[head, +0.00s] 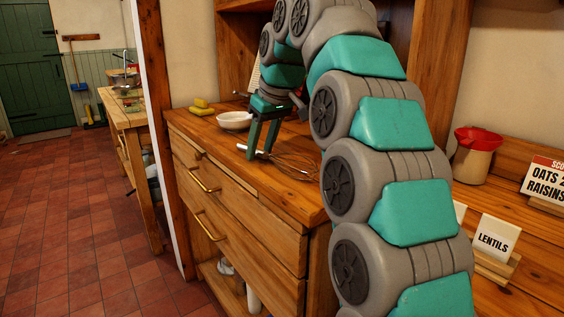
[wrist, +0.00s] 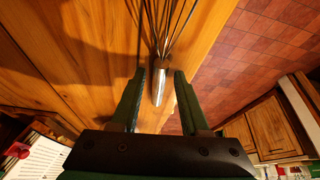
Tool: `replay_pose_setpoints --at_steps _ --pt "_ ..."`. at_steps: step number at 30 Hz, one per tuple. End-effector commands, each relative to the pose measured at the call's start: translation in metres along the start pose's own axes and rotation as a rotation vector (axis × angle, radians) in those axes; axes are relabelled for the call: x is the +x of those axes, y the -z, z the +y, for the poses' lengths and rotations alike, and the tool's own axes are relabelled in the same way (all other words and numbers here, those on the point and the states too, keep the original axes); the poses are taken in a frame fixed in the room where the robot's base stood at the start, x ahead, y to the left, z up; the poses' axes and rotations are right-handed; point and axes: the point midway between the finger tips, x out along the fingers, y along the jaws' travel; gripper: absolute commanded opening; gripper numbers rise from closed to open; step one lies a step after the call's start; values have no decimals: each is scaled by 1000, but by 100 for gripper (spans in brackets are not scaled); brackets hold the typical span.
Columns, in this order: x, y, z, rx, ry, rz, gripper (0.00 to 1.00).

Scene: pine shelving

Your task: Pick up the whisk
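The whisk (head: 290,163) lies on the wooden top of a chest of drawers, its wires towards the right in the head view. In the wrist view, the wires run to the top edge and the whisk's metal handle (wrist: 160,84) points down between my fingers. My gripper (head: 259,154) is open and points down at the handle end of the whisk.
A white bowl (head: 234,121) stands left of my gripper, with yellow items (head: 201,106) behind it. The drawer front has brass handles (head: 206,180). A red-topped container (head: 475,150) and a lentils sign (head: 494,238) are on the right. Red tiled floor (head: 75,215) is open at left.

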Motion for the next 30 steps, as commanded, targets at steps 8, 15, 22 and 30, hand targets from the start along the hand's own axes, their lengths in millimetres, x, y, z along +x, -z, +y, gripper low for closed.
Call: replay_pose_setpoints --at_steps 8,15,22,30 --pt "0 0 0 0 0 0 12" --pt "0 0 0 0 0 0 0" --pt "0 0 0 0 0 0 0" --pt "-4 -2 -2 0 0 1 0"
